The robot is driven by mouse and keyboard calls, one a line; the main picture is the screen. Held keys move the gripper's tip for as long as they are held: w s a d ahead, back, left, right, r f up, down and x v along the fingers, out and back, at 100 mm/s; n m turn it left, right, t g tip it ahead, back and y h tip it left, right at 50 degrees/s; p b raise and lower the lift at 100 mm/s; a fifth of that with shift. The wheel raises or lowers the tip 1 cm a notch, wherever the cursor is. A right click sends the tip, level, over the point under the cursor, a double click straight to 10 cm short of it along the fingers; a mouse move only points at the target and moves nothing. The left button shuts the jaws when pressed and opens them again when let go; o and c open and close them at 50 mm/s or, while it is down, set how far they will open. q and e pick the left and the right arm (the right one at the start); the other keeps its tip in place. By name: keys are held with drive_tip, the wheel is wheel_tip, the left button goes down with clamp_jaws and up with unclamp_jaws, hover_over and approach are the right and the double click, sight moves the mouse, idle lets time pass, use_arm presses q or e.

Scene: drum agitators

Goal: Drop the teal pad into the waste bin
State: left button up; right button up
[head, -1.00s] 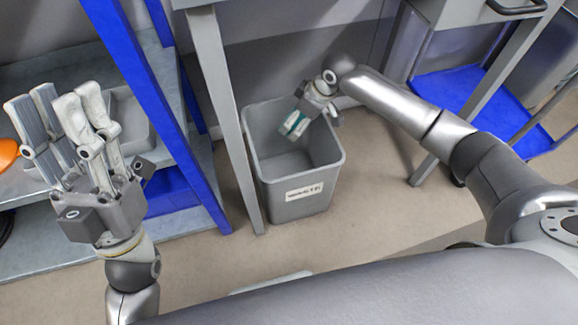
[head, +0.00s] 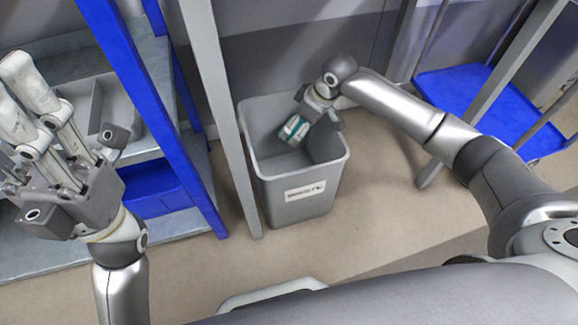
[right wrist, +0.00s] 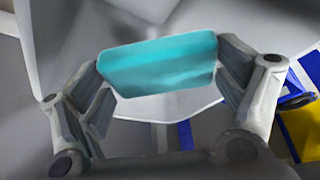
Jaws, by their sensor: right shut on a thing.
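The teal pad (head: 294,129) is held in my right gripper (head: 299,126), over the open mouth of the grey waste bin (head: 297,200). In the right wrist view the pad (right wrist: 158,64) spans between the two fingers of the right gripper (right wrist: 160,75), gripped at both ends. The bin stands upright on the floor with a white label on its front. The pad appears at about rim height; its exact depth in the bin is hard to tell. My left gripper (head: 45,115) is raised at the left, fingers apart, with nothing between them, away from the bin.
A grey table leg (head: 226,120) stands just left of the bin. Left of it is a blue-framed shelf (head: 150,110) with a grey tray (head: 112,100). A blue platform (head: 480,105) lies at the right. Beige floor (head: 385,200) is free right of the bin.

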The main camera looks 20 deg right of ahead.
drive_tip(key=o, duration=0.7)
drive_tip(key=v, duration=1.2)
